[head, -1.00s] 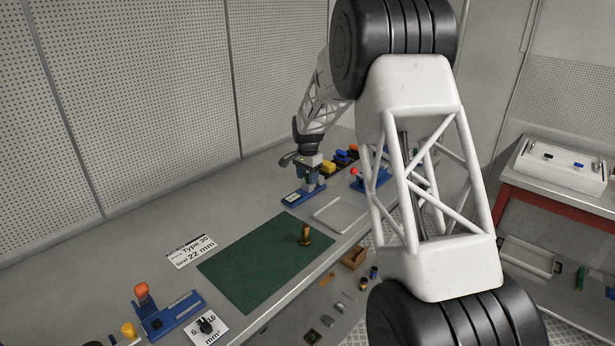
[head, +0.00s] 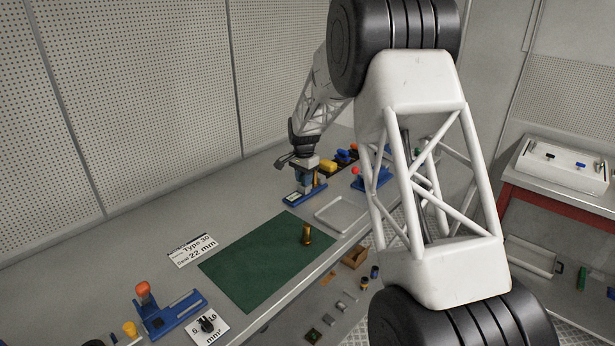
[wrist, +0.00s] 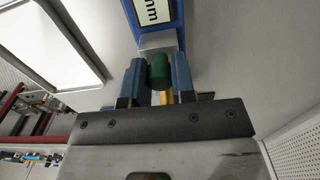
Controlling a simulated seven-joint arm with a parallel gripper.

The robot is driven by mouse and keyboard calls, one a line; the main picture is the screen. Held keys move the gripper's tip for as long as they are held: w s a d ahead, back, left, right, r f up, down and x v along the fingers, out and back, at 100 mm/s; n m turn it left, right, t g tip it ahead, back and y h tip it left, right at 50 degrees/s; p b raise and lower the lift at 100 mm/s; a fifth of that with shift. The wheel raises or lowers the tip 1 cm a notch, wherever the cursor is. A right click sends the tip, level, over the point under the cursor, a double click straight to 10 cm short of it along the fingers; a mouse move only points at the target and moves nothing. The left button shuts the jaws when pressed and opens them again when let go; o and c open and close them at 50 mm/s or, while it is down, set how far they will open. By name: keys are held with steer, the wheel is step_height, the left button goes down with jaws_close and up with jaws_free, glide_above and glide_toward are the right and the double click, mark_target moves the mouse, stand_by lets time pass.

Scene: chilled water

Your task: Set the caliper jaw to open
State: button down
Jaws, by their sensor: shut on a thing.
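The caliper (head: 296,199) is a blue-based device with a pale display, lying on the grey bench beyond the green mat. It also shows in the wrist view (wrist: 180,22), its display marked "mm" at the top. My gripper (head: 306,178) points down over the caliper's far end. In the wrist view my gripper (wrist: 158,64) has its two blue fingers closed on a green cylindrical knob (wrist: 160,76), one on each side. A grey block stands between the knob and the display. The head view hides the knob, and I cannot tell the jaw's opening.
A shallow grey tray (head: 318,213) lies to the right of the caliper. The green mat (head: 245,265) holds a brass piece (head: 306,236). The bench left of the caliper is clear.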

steer(key=shift+s+a, duration=0.2)
steer(key=c, duration=0.9)
jaws_free()
steer(key=shift+c, duration=0.2)
steer(key=shift+r, duration=0.15)
steer(key=shift+r, duration=3.75)
steer(key=shift+r, duration=0.1)
